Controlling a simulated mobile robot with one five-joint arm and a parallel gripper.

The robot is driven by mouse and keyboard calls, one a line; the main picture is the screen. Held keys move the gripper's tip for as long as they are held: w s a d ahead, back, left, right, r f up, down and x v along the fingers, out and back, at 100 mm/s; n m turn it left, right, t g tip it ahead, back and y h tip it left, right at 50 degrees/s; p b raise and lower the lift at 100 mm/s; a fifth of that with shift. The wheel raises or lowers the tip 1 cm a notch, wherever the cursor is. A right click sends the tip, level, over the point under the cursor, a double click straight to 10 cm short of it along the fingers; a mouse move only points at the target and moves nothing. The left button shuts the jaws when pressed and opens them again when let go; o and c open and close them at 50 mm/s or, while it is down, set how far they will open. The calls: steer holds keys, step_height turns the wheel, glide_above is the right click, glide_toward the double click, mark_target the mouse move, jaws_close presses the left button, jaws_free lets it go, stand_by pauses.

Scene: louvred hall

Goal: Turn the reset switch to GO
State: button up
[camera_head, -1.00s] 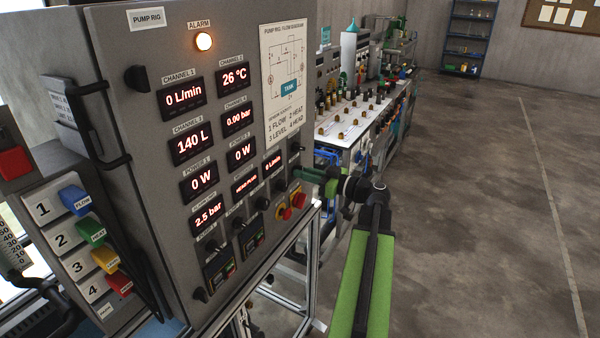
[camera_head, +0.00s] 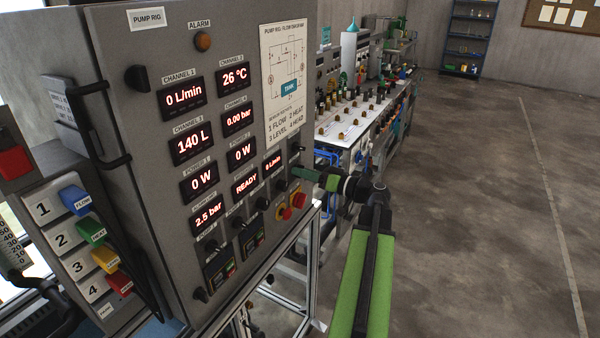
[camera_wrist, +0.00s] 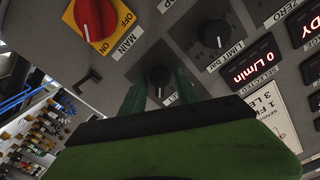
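The reset switch (camera_wrist: 159,77) is a small black knob on the grey pump rig panel (camera_head: 150,70). In the wrist view it sits between the two green fingers of my gripper (camera_wrist: 160,84), which look closed against its sides. Its label below is mostly covered, with only the last letters showing, and I cannot read where its pointer stands against GO. In the head view my gripper (camera_head: 310,173) reaches the panel's right edge from the right and hides the switch. A panel display (camera_head: 245,185) reads READY, and the alarm lamp (camera_head: 203,41) is dark.
A red and yellow main switch (camera_wrist: 95,18) and a black limit knob (camera_wrist: 216,36) are close to my fingers. Numbered coloured levers (camera_head: 75,200) are at the left. A bench of equipment (camera_head: 345,122) stands behind. The floor at the right (camera_head: 480,200) is clear.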

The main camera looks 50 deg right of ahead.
steer(key=v, duration=0.7)
steer(key=v, duration=1.7)
steer(key=shift+s, duration=0.25)
stand_by(1.5)
